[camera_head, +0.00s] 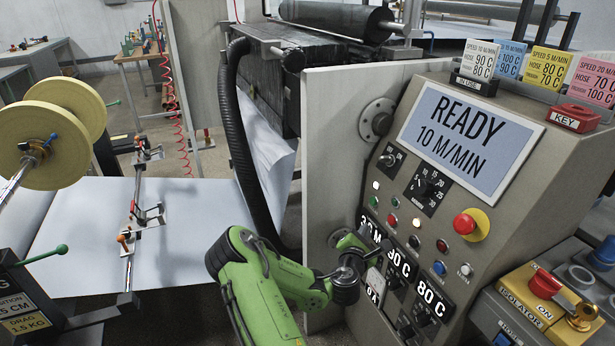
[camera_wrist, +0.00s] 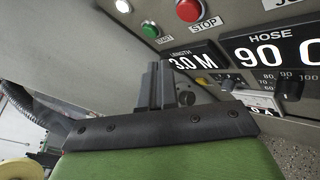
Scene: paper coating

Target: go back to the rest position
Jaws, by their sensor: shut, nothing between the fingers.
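My gripper (camera_wrist: 158,72) is shut and empty, its dark fingers pressed together in the wrist view. They point at the grey front of the control panel (camera_wrist: 85,50), near the LENGTH display (camera_wrist: 195,62), which reads 3.0 M. I cannot tell whether the fingertips touch the panel. The panel's screen (camera_head: 455,140) reads READY, 10 M/MIN.
A red emergency button (camera_head: 466,224) sits on the panel. The isolator box (camera_head: 545,300) stands at the right. Setting cards (camera_head: 545,65) line the panel's top.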

